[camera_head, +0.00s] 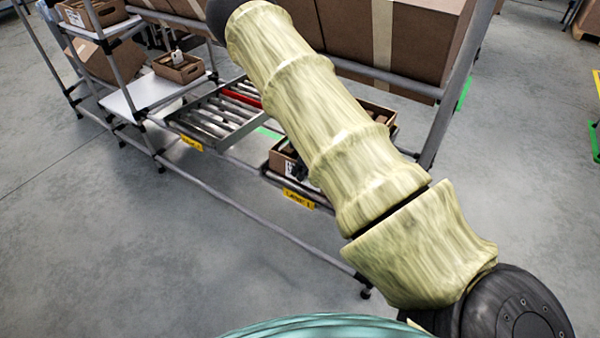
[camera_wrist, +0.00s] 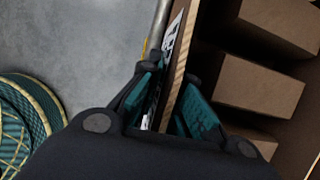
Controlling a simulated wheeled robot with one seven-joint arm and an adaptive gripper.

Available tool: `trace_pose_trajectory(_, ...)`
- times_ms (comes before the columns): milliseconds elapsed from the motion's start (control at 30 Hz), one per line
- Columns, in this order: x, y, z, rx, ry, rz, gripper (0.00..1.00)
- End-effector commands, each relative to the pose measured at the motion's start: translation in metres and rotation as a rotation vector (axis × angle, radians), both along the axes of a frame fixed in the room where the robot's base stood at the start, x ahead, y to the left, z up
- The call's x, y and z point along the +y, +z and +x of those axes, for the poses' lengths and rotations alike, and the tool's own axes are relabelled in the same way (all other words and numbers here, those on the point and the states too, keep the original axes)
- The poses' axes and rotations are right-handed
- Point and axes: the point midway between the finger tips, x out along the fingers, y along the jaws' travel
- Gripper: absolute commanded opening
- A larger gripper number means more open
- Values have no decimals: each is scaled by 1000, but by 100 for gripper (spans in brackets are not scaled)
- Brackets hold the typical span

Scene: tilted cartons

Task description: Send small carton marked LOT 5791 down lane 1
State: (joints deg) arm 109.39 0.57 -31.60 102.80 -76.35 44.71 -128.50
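In the wrist view my gripper (camera_wrist: 172,95) has its two teal fingers on either side of the wall of an open brown carton (camera_wrist: 177,88). Whether both pads press on the wall I cannot tell. A white label with dark print shows on the wall's outer face, partly behind the left finger; I cannot read it. In the head view an open carton (camera_head: 278,164) stands low behind my arm, which hides much of it and my gripper. Another small open carton (camera_head: 180,68) with a white tag stands on the left rack. No lot number is legible.
Several closed brown boxes (camera_wrist: 262,85) lie inside the open carton. A roller lane (camera_head: 215,118) with a yellow sign lies left of my arm. Large cartons (camera_head: 425,40) stand on the rack behind. Grey rack posts and rails surround the lanes; the floor in front is clear.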

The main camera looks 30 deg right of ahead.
Motion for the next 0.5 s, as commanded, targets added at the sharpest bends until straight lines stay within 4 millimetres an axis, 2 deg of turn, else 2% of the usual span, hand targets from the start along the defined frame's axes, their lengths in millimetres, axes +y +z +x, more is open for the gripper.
trace_pose_trajectory(33, 0, 0, 0, 0, 0, 0, 19)
trace_pose_trajectory(100, 0, 0, 0, 0, 0, 0, 29)
trace_pose_trajectory(500, 0, 5, 0, 0, 0, 0, 29)
